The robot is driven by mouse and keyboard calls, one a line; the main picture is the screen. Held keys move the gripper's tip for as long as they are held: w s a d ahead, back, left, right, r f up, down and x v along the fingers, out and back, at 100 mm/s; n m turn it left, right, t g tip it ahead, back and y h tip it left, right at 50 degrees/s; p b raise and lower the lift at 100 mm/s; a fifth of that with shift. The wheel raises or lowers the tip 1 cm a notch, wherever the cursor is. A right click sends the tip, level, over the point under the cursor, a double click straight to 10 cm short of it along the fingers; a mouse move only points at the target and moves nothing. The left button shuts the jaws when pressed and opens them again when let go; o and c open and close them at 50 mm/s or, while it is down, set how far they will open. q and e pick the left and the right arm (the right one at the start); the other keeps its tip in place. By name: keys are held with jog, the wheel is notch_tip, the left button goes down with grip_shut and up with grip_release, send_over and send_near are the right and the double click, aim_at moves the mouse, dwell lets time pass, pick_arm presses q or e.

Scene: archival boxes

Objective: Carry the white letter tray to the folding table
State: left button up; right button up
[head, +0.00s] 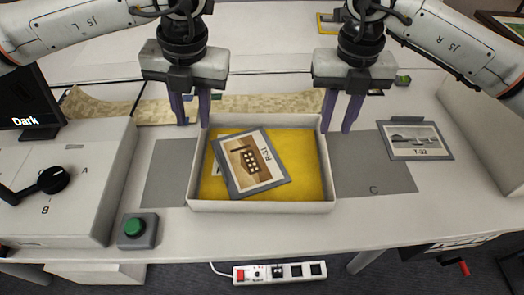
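The white letter tray (262,207) sits on the near table, with a yellow inside. A framed card marked R-31 (252,165) lies tilted in it and partly covers another item. My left gripper (193,117) is at the tray's back left corner, fingers pointing down and apart. My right gripper (337,120) is at the back right corner, fingers also apart. I cannot tell whether any finger touches the tray. A pale surface (255,48) lies beyond the near table; I cannot tell if it is the folding table.
Grey mats (372,170) flank the tray, one marked C. A T-32 card (417,141) lies at right. A box with a black knob (70,190) and a green button (136,229) are at left. A tan strip (255,103) runs behind the tray. A power strip (280,272) is below.

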aim_at(202, 162)
pick_arm(q)
jog(key=shift+s, duration=0.15)
pick_arm(e)
jog(key=shift+s, duration=0.15)
